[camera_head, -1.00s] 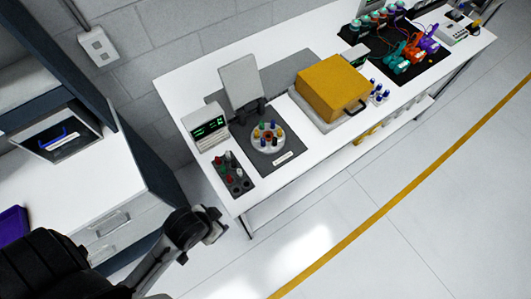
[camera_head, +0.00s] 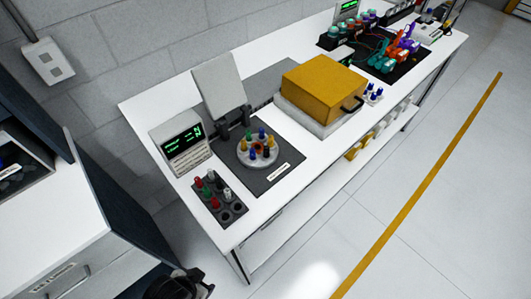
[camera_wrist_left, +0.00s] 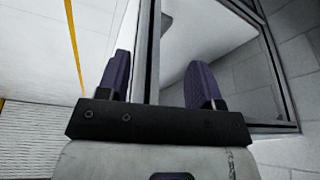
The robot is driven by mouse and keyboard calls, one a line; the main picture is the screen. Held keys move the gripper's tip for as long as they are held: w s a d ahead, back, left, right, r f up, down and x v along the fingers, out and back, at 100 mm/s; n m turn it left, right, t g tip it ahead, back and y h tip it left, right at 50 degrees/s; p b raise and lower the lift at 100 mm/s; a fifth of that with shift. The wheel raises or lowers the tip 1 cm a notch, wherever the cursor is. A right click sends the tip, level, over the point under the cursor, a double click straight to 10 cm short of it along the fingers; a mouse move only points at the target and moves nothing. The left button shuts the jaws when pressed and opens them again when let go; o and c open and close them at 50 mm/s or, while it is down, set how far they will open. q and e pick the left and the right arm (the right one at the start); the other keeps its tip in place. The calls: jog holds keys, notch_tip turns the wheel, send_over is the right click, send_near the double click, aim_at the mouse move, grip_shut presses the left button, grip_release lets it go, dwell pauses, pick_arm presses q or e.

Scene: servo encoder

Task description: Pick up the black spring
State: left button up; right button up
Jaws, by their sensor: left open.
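I cannot make out a black spring in either view. In the head view, a dark part of my left arm shows at the bottom edge, well below the bench, and its fingers cannot be made out there. In the left wrist view, my left gripper (camera_wrist_left: 160,82) has its two purple fingers wide apart with nothing between them. My right gripper is in neither view.
The white bench (camera_head: 140,110) holds a round carousel (camera_head: 258,152) with coloured pieces, a dark rack (camera_head: 219,198) of coloured pegs, a display box (camera_head: 181,142) and a yellow-topped box (camera_head: 322,88). A white cabinet (camera_head: 60,225) stands left. The floor right of the bench is clear.

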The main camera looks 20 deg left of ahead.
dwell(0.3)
pick_arm(q)
jog(key=c, duration=0.6)
jog(key=shift+c, duration=0.2)
